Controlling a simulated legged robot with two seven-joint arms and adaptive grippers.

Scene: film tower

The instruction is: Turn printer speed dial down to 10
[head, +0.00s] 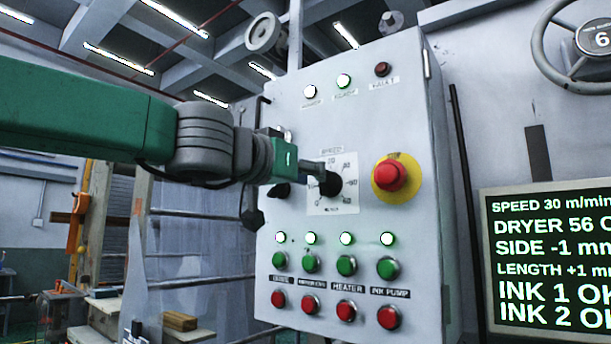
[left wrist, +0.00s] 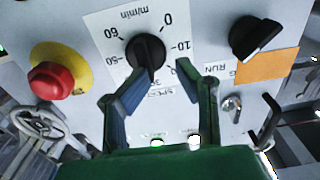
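The black speed dial (head: 331,185) sits on a white scale plate (head: 345,207) in the middle of the grey control panel (head: 300,130). In the left wrist view the dial (left wrist: 146,54) appears upside down, its pointer toward the 30 side of the scale. My left gripper (head: 318,171) is in front of the dial, partly covering it and the scale. In the left wrist view the two fingers of my left gripper (left wrist: 158,82) are spread, with the dial just beyond and between their tips; contact cannot be told. The screen (head: 548,262) reads SPEED 30 m/min. My right gripper is out of view.
A red emergency button (head: 390,176) on a yellow base stands right of the dial. Green and red buttons sit below. A black selector switch (left wrist: 252,37) and a key switch (left wrist: 231,103) are beside the dial. A handwheel (head: 580,50) is at the upper right.

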